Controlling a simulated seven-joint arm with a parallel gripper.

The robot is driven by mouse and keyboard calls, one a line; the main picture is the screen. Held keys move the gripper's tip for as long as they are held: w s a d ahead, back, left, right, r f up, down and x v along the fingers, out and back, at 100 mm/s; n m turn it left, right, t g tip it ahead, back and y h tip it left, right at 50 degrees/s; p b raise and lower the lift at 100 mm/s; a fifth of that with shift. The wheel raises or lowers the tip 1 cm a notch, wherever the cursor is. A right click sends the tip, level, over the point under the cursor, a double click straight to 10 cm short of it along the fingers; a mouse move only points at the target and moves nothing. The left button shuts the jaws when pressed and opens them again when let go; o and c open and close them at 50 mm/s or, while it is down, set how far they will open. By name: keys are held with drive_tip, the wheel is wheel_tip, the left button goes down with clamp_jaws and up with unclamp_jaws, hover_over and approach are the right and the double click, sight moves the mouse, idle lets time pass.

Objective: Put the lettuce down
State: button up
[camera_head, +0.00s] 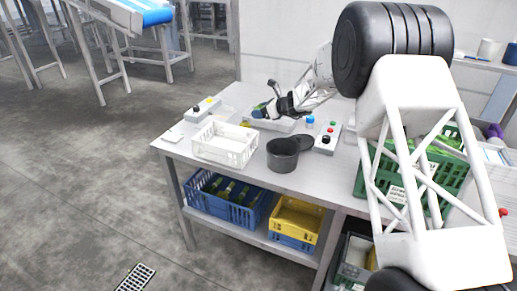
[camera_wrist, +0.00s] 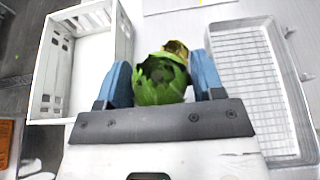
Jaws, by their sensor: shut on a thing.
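My gripper (camera_wrist: 163,72) is shut on the green lettuce (camera_wrist: 160,83), held between its two blue fingers in the wrist view. A brownish-yellow patch shows at the lettuce's far side; I cannot tell if it is part of it. In the head view my gripper (camera_head: 265,108) is over the back of the table, and the lettuce is mostly hidden there. The white crate (camera_wrist: 50,65) stands left of the lettuce in the wrist view, and a shallow tray with a grid floor (camera_wrist: 250,85) lies to the right. I cannot tell how high the lettuce is.
In the head view the white crate (camera_head: 225,145) stands at the table's front left, beside a dark pot (camera_head: 283,157). Button boxes (camera_head: 203,108) (camera_head: 327,138) stand on either side. A green crate (camera_head: 440,190) is at right. Blue (camera_head: 220,202) and yellow (camera_head: 296,219) crates fill the shelf below.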

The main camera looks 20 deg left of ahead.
drive_tip(key=shift+f, duration=3.1)
drive_tip(key=shift+f, duration=1.85)
drive_tip(key=shift+f, duration=0.15)
drive_tip(key=o, duration=0.9)
drive_tip(key=shift+o, duration=0.2)
drive_tip(key=shift+v, duration=0.95)
drive_tip(key=v, duration=1)
